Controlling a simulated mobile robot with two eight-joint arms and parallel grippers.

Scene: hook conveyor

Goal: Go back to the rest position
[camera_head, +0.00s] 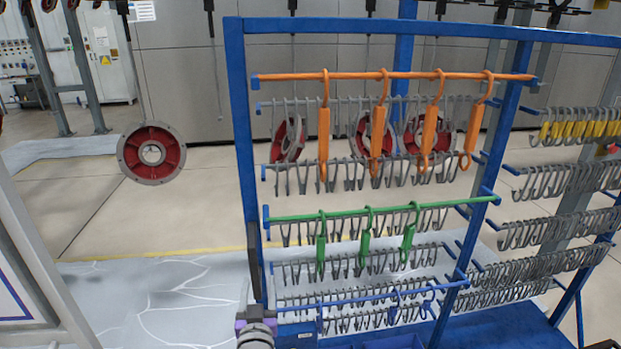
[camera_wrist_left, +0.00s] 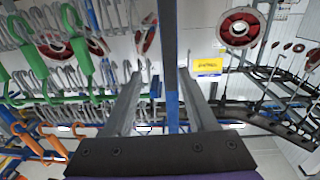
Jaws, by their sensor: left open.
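My left gripper (camera_head: 249,290) is low in the head view, beside the left post of the blue rack (camera_head: 240,130). In the left wrist view the gripper (camera_wrist_left: 161,85) has its two fingers wide apart, with nothing held between them. A blue post shows in the gap beyond them. Orange hooks (camera_head: 378,135) hang on the orange bar, and green hooks (camera_head: 365,245) hang on the green bar below. Blue hooks (camera_head: 393,307) hang on the low blue bar. My right gripper does not show.
Rows of grey hooks (camera_head: 350,262) fill the rack, with yellow hooks (camera_head: 580,130) at the right. A red and grey wheel (camera_head: 151,153) hangs left of the rack, and others hang behind it. Open floor (camera_head: 150,225) lies to the left.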

